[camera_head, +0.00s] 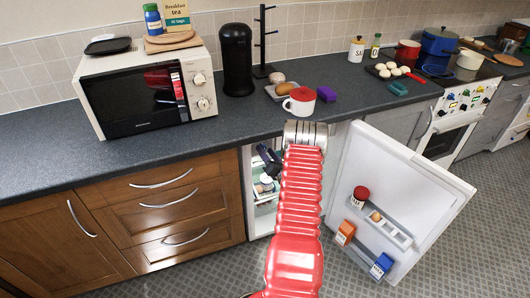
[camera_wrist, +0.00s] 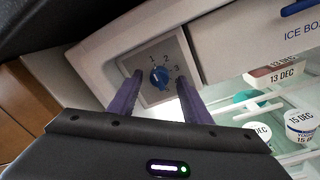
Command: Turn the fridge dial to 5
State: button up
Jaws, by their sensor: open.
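The fridge dial (camera_wrist: 159,77) is a small blue knob on a grey square plate, with the numbers 1, 2 and 3 readable around its upper and right side. The rest of its scale is hidden or too small to read, and I cannot tell its setting surely. My gripper (camera_wrist: 158,80) is open, its two purple fingers one on each side of the dial; contact cannot be made out. In the head view my gripper (camera_head: 268,157) reaches into the open fridge under the counter, where the dial does not show.
The fridge door (camera_head: 440,195) stands open at right, with items on its shelves. An ice box panel (camera_wrist: 240,40) is right of the dial, above shelves with dated tubs (camera_wrist: 299,121). The counter (camera_head: 225,115) is overhead, and wooden drawers (camera_head: 170,205) are at left.

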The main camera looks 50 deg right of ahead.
jog(key=shift+w+d, duration=0.25)
jog(key=shift+w, duration=0.25)
jog(key=shift+c, duration=0.6)
jog(key=c, duration=0.9)
